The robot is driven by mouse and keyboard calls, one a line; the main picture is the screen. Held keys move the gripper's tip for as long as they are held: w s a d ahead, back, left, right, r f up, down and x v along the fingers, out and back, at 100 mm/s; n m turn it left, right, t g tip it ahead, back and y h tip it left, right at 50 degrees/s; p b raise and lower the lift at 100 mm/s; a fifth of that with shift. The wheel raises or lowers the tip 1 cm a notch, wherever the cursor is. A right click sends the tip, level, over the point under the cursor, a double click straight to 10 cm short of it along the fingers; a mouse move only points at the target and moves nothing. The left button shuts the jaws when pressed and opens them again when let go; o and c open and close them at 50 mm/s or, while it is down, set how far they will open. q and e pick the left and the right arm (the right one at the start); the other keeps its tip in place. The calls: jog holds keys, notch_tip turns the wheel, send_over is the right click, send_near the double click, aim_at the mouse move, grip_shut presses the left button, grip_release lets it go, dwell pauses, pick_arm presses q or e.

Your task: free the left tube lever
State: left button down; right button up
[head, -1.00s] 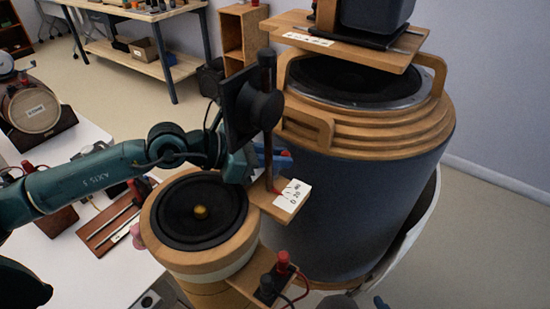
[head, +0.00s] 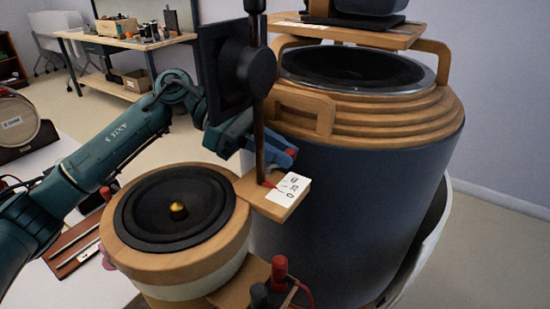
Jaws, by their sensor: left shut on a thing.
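The left tube (head: 180,262) is a short wooden cylinder with a black speaker cone (head: 152,212) and a gold centre on top. A wooden arm at its right side carries a white marked scale card (head: 290,188). The lever (head: 260,130) is a tall dark brown rod standing nearly upright there, with a red pointer at its foot by the card. My left gripper (head: 268,153) is shut on the lever low down, its blue finger showing to the right of the rod. Part of the grip is hidden behind the rod. My right gripper is out of view.
A large dark blue tube (head: 350,200) with wooden rings and a speaker cone stands close on the right. Red and black terminals (head: 280,268) stick up in front. A white table (head: 105,280) lies at left. A workbench (head: 125,50) is far back.

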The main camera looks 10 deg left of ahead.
pick_arm(q)
jog(key=shift+s+d+m+g+y, duration=0.1)
jog(key=shift+m+g+y, duration=0.2)
jog(key=shift+m+g, duration=0.3)
jog(key=c, duration=1.6)
grip_release()
jog(key=v, duration=1.3)
jog(key=shift+b, duration=0.3)
jog(key=shift+c, duration=0.5)
